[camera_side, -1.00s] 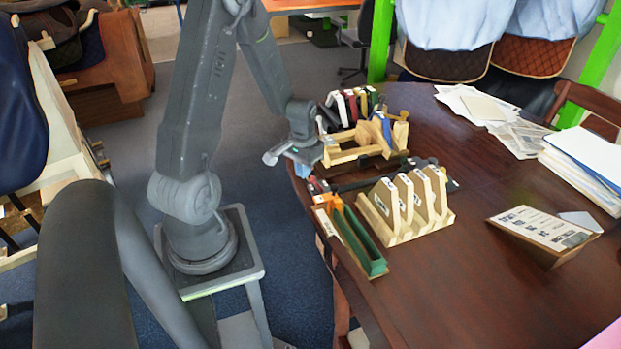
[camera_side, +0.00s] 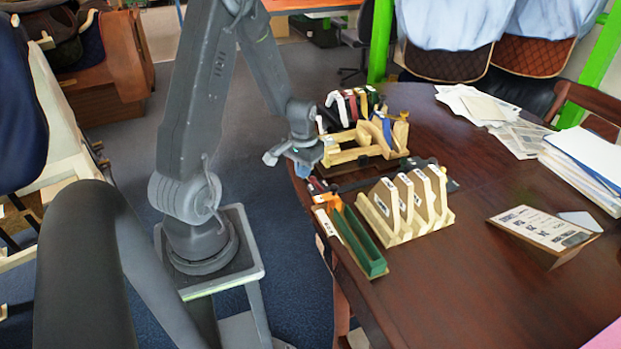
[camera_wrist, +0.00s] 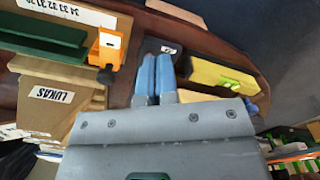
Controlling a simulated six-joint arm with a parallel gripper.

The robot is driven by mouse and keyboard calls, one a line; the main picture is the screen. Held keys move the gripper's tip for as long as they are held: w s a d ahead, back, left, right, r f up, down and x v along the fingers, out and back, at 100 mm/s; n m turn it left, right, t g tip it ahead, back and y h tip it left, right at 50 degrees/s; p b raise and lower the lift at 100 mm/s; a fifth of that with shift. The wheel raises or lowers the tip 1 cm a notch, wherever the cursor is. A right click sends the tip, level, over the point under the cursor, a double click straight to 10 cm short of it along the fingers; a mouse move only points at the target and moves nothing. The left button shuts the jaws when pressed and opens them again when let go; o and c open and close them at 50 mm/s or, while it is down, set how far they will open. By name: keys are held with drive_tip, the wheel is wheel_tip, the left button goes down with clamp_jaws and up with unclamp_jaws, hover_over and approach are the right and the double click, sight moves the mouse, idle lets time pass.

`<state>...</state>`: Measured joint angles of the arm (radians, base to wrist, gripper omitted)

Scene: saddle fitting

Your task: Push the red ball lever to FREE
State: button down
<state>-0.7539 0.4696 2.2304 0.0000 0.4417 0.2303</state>
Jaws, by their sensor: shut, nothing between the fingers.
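My gripper (camera_side: 303,171) is at the left edge of the table, in front of the pale wooden frame in the side view. In the wrist view its two blue fingers (camera_wrist: 155,80) are together, with nothing between them. They point at the strip between an orange part (camera_wrist: 109,46) with a black knob and a yellow block (camera_wrist: 218,74). A small black part with a white label (camera_wrist: 170,47) is just beyond the fingertips. I cannot make out a red ball lever or a FREE mark in either view. A small dark red piece (camera_side: 317,185) shows below my gripper, too small to identify.
A green tray (camera_side: 362,243) and a wooden rack with upright boards (camera_side: 405,205) stand right of my gripper. The wooden frame (camera_side: 345,157) is behind it.

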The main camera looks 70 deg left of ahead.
drive_tip(key=shift+f, duration=0.65)
idle(0.3)
drive_tip(key=shift+r, duration=0.25)
drive_tip(key=shift+w, duration=0.2)
idle(0.4)
drive_tip(key=shift+w, duration=0.35)
drive_tip(key=shift+w, duration=0.7)
drive_tip(key=shift+w, duration=0.75)
drive_tip(key=shift+w, duration=0.35)
drive_tip(key=shift+w, duration=0.7)
drive_tip(key=shift+w, duration=0.75)
